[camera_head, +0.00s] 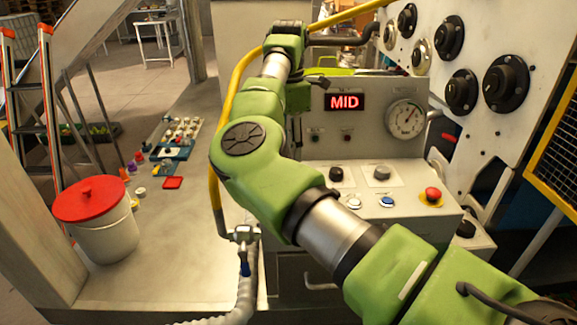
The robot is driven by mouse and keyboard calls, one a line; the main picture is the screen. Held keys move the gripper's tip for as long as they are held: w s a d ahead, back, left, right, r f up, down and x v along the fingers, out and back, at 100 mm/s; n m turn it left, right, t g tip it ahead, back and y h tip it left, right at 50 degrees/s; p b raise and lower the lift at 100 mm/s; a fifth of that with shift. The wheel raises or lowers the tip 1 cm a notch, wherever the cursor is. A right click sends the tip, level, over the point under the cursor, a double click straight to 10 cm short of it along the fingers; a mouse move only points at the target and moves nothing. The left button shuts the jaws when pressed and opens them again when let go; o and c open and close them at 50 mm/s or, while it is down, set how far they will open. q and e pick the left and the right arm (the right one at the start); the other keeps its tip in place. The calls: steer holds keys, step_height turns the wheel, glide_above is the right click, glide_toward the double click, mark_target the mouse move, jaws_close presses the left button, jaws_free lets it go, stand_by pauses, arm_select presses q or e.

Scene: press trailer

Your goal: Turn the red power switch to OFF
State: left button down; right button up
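A small red lever-like part (448,137) shows on the right side of the grey control box (375,88); I cannot tell if it is the power switch or read its position. A red mushroom button (432,194) on a yellow base sits at the right of the sloped panel. One green arm of mine reaches in from the lower right and bends upward in front of the box. Its wrist end is at the top, left of the lit display. Its fingers are not clearly visible, so their opening is unclear. My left gripper is not in view.
The display (344,102) reads MID beside a round gauge (405,118). Black knobs and blue and white buttons are on the panel. A white bucket with a red lid (98,218) and small coloured bottles stand on the left bench. A yellow pipe (214,190) runs behind my arm.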

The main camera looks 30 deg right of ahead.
steer(key=shift+w+f+p, duration=0.15)
steer(key=shift+f+p, duration=0.4)
steer(key=shift+f, duration=2.55)
steer(key=c, duration=1.1)
